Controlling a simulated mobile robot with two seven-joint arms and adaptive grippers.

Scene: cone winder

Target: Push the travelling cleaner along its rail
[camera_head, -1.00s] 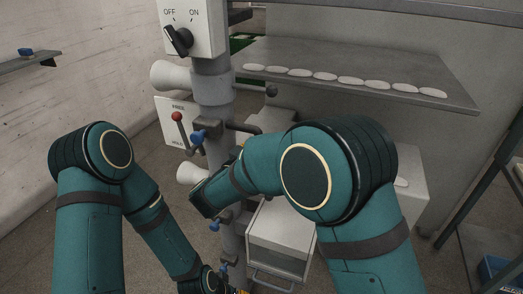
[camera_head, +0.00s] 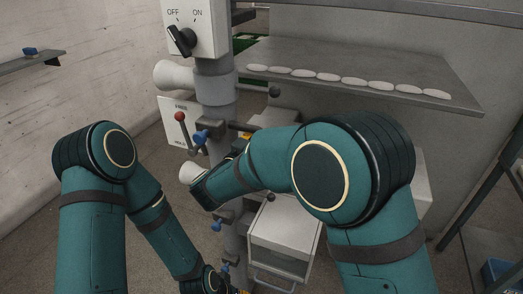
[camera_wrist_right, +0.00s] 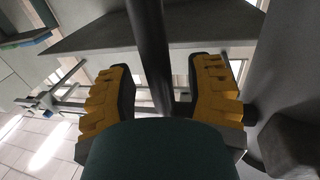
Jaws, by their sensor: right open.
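A grey upright column (camera_head: 222,155) carries a white OFF/ON switch box (camera_head: 190,28), pale cone-shaped nozzles (camera_head: 176,75) and a lever with a red knob (camera_head: 180,117). I cannot tell for sure which of these parts is the travelling cleaner. A dark bar (camera_head: 241,126) sticks out to the right of the column. My right gripper (camera_wrist_right: 163,75) is open in the right wrist view, with a dark bar (camera_wrist_right: 150,50) passing between its yellow-padded fingers. Contact cannot be made out. In the head view my right arm mostly hides that gripper. My left gripper (camera_head: 238,291) is mostly cut off at the bottom edge.
A grey shelf (camera_head: 420,78) with a row of white oval pieces (camera_head: 328,77) stands to the right of the column. A white drawer unit (camera_head: 283,238) is below it. A wall (camera_head: 85,75) with a small ledge (camera_head: 25,61) is at left, and a dark frame (camera_head: 492,170) at right.

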